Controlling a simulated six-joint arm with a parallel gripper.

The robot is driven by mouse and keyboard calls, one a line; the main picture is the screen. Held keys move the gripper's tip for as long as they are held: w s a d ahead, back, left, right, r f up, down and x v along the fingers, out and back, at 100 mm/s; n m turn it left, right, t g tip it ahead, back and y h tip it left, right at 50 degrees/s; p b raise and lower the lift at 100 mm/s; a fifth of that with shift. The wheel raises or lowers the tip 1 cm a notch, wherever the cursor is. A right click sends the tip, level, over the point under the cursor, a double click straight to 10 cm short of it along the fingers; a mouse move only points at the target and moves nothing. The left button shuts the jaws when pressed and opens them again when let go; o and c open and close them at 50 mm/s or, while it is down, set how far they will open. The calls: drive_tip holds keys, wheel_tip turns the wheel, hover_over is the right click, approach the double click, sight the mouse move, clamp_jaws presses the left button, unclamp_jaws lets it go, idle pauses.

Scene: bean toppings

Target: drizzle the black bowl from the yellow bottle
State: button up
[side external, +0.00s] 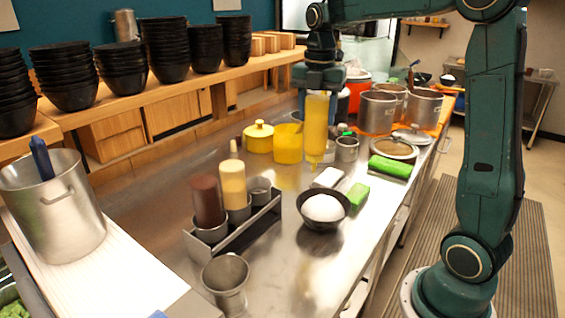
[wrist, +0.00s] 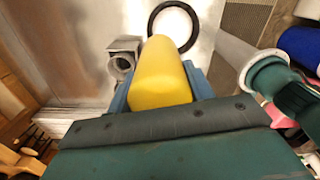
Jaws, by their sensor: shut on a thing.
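My gripper (side external: 319,88) is shut on the yellow bottle (side external: 316,122). The bottle hangs upside down, with its nozzle pointing down, above the counter. In the side view it appears behind and above the black bowl (side external: 307,222), not touching it. The bowl stands upright on the steel counter and holds a white mound (side external: 323,207). In the wrist view, the yellow bottle (wrist: 160,75) sits between the fingers and covers part of a dark round rim (wrist: 151,22), which looks like the bowl. I cannot see any stream from the nozzle.
A metal rack (side external: 236,238) holds a brown bottle (side external: 206,200) and a pale-yellow bottle (side external: 232,182) left of the bowl. A steel cup (side external: 227,285) stands in front. Yellow containers (side external: 289,143), green blocks (side external: 358,195) and steel pots (side external: 378,112) are nearby. Stacked black bowls line the shelf.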

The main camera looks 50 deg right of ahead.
sight(316, 127)
drive_tip(key=shift+f, duration=1.95)
drive_tip(key=shift+o, duration=0.3)
drive_tip(key=c, duration=0.6)
drive_tip(key=shift+a, duration=0.1)
drive_tip(key=shift+c, duration=0.2)
drive_tip(key=shift+a, duration=0.1)
